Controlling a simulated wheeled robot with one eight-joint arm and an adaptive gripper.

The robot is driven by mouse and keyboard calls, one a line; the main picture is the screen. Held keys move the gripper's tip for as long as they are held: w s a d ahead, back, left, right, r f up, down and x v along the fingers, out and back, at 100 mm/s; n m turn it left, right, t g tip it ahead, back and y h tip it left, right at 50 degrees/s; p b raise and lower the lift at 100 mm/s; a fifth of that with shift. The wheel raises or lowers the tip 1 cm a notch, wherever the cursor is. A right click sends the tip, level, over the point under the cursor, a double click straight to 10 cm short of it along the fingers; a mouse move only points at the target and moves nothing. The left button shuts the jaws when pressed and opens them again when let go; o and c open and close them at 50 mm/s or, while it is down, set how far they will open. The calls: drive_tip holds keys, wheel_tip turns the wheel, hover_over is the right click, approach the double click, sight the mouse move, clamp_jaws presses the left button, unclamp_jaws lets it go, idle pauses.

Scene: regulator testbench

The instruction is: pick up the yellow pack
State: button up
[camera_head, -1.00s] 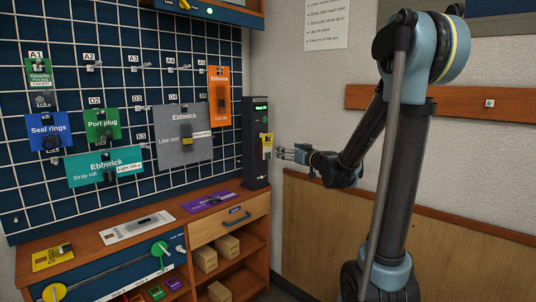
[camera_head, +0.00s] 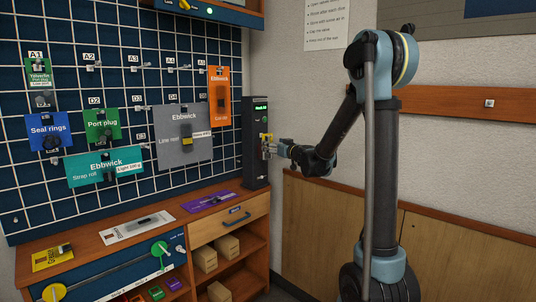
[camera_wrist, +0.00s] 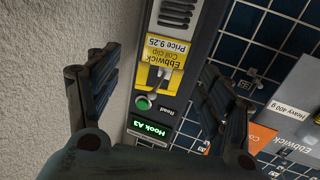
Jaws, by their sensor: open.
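A yellow pack (camera_head: 265,136) is at the front of a dark upright device (camera_head: 257,172) at the right end of the bench. In the wrist view the yellow pack (camera_wrist: 160,58) appears upside down and reads "Ebbwick", "Coil clip" and "Price 9.25". My gripper (camera_head: 270,147) is at the device's front, its fingers partly hiding the pack in the head view. In the wrist view my open gripper (camera_wrist: 160,65) has one finger on each side of the pack, with visible gaps. Another yellow pack (camera_head: 53,258) lies flat at the bench's left end.
The device has a green button (camera_wrist: 143,102) and a screen (camera_wrist: 150,131) reading "Hook A3". A grid wall (camera_head: 210,50) with several hanging packs stands left of the device. A purple pack (camera_head: 207,201) lies on the bench. A light wall (camera_wrist: 60,30) is on the other side.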

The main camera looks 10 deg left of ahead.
drive_tip(key=shift+x, duration=2.75)
drive_tip(key=shift+s+a+r, duration=0.1)
drive_tip(key=shift+c, duration=0.3)
drive_tip(key=c, duration=1.2)
drive_tip(key=shift+r, duration=0.35)
drive_tip(key=v, duration=1.8)
drive_tip(key=shift+r, duration=0.4)
